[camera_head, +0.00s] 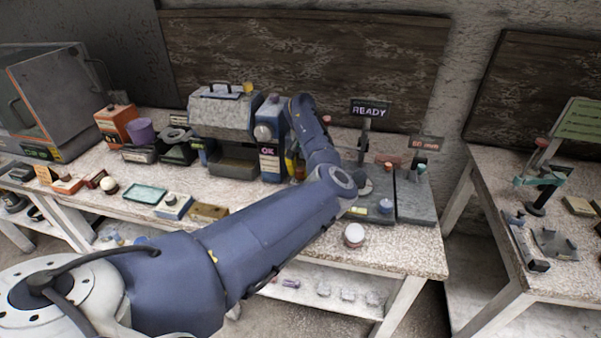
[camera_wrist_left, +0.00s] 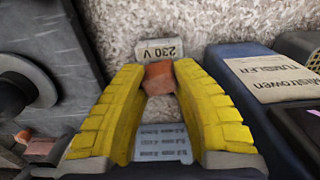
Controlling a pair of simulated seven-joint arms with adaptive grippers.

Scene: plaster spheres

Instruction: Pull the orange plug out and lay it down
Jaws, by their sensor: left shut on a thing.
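The orange plug (camera_wrist_left: 159,78) is between the tips of my left gripper (camera_wrist_left: 159,85) in the left wrist view; its yellow fingers are shut on it. A light grey rounded piece marked 230 V (camera_wrist_left: 159,49) lies directly beyond the plug, against it or very close. I cannot tell whether the plug is still seated in anything. In the head view my left gripper (camera_head: 291,165) is low beside the blue box with the OK sign (camera_head: 270,150), mostly hidden by my arm. My right gripper is not in view.
A READY sign (camera_head: 370,109) stands to the right of my arm, by grey boards. In the wrist view a labelled dark blue box (camera_wrist_left: 240,90) is close on the right, a grey machine (camera_wrist_left: 50,70) on the left.

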